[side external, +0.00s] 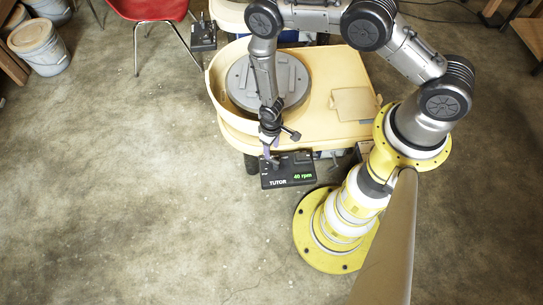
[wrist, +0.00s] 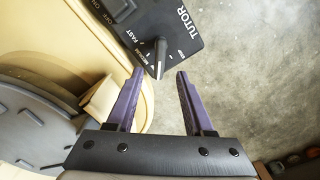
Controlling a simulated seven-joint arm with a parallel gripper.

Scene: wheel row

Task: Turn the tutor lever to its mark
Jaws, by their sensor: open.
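The tutor box (side external: 288,170) is a black control box below the wheel's front edge, labelled TUTOR, with a green display reading 40 rpm in the side view. In the wrist view the box (wrist: 178,14) shows ON, OFF, FAST and MEDIUM lettering. Its grey lever (wrist: 161,56) points down toward my gripper, close to the MEDIUM lettering. Small white ticks lie around the lever; I cannot tell which is its mark. My gripper (wrist: 160,74) is open, with purple fingers apart on either side of the lever's end. In the side view my gripper (side external: 270,155) is over the box's left part.
The cream potter's wheel (side external: 350,65) with its grey wheel head (side external: 290,85) stands right behind the box. A tan slab (side external: 354,104) lies on its deck. Another box (side external: 203,36) sits near a red chair (side external: 150,8). The concrete floor at left and front is clear.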

